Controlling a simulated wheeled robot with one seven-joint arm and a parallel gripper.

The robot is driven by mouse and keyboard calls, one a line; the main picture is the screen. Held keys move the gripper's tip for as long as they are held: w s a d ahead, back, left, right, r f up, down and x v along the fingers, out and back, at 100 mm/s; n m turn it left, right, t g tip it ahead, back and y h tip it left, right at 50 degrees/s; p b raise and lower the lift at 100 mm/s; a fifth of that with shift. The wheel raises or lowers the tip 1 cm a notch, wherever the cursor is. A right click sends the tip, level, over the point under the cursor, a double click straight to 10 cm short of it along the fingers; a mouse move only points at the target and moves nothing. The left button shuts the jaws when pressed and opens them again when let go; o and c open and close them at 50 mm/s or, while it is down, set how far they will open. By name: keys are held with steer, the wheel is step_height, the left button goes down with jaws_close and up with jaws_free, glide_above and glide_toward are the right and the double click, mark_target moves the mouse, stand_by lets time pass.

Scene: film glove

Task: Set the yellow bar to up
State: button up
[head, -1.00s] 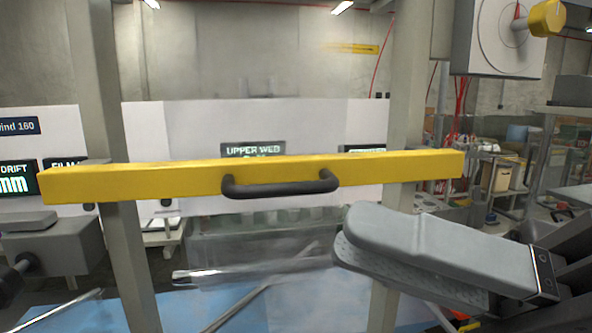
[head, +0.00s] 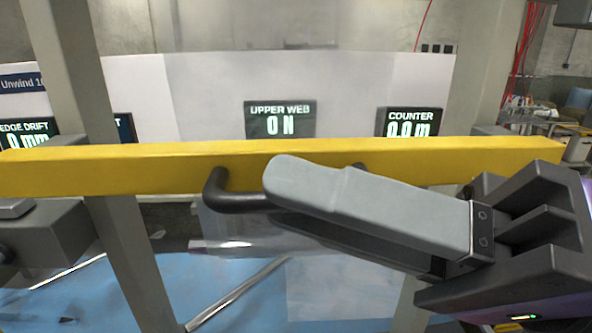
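The yellow bar (head: 120,170) runs level across the head view in front of two grey posts. A dark handle (head: 216,190) is fixed to its front face; its left end shows and most of its grip is hidden by my gripper. My gripper (head: 278,206) reaches in from the right, with one light grey finger above and a darker one below. The handle's grip runs in behind the upper finger, apparently between the two. I cannot tell whether the fingers press on it.
Grey posts (head: 78,100) stand close behind the bar. A blue surface (head: 260,290) with a metal rod lies below.

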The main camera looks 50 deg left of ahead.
steer(key=shift+s+a+r, duration=0.1)
steer(key=shift+s+a, duration=0.25)
steer(key=shift+a, duration=0.25)
jaws_close()
stand_by(1.1)
